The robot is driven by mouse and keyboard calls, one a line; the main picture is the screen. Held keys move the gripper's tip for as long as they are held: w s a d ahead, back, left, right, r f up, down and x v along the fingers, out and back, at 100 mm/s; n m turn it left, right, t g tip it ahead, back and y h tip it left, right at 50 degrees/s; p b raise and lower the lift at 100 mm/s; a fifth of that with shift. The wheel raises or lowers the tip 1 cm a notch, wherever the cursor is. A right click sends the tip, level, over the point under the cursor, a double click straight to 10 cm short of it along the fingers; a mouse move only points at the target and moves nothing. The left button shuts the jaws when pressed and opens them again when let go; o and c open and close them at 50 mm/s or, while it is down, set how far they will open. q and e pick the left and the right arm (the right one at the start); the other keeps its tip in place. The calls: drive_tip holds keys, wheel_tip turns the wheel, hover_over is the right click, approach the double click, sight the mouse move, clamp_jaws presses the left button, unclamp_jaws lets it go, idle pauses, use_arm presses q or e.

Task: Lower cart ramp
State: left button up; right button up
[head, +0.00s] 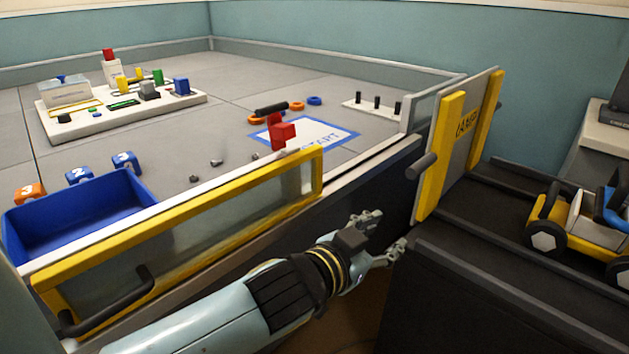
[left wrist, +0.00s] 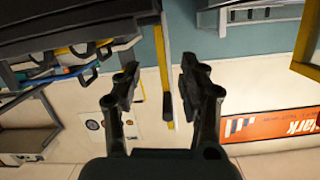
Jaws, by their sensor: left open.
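The cart ramp (head: 458,140) stands upright at the near left end of the dark cart (head: 480,275) in the head view. It is a grey panel with yellow side strips and dark lettering. A grey cylindrical handle (head: 421,165) sticks out from its left side. My left gripper (head: 388,232) is open and empty, below and left of the ramp and handle, apart from both. In the left wrist view, my open left gripper (left wrist: 158,88) has a yellow-edged upright strip beyond its fingers, likely the ramp nearly edge-on. My right gripper is not in view.
A yellow and white wheeled vehicle (head: 585,225) sits on the cart. A walled grey arena table (head: 180,190) lies left, with a yellow-framed clear gate (head: 200,228) and a blue bin (head: 85,222). A narrow gap separates table and cart.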

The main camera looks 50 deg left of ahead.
use_arm(q)
drive_tip(key=s+f+g+p, duration=0.1)
drive_tip(key=s+f+g, duration=0.1)
drive_tip(key=s+f, duration=0.2)
drive_tip(key=s+a+f+g+p, duration=0.1)
drive_tip(key=s+f, duration=0.3)
drive_tip(key=f, duration=0.6)
drive_tip(key=s+a+f+g+p, duration=0.1)
drive_tip(key=s+f+g, duration=0.2)
drive_tip(key=f, duration=0.5)
drive_tip(key=shift+s, duration=0.55)
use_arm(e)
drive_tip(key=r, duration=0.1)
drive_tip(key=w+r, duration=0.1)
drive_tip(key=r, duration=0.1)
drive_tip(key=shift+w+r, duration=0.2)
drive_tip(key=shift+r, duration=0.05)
use_arm(q)
drive_tip(key=shift+f, duration=0.1)
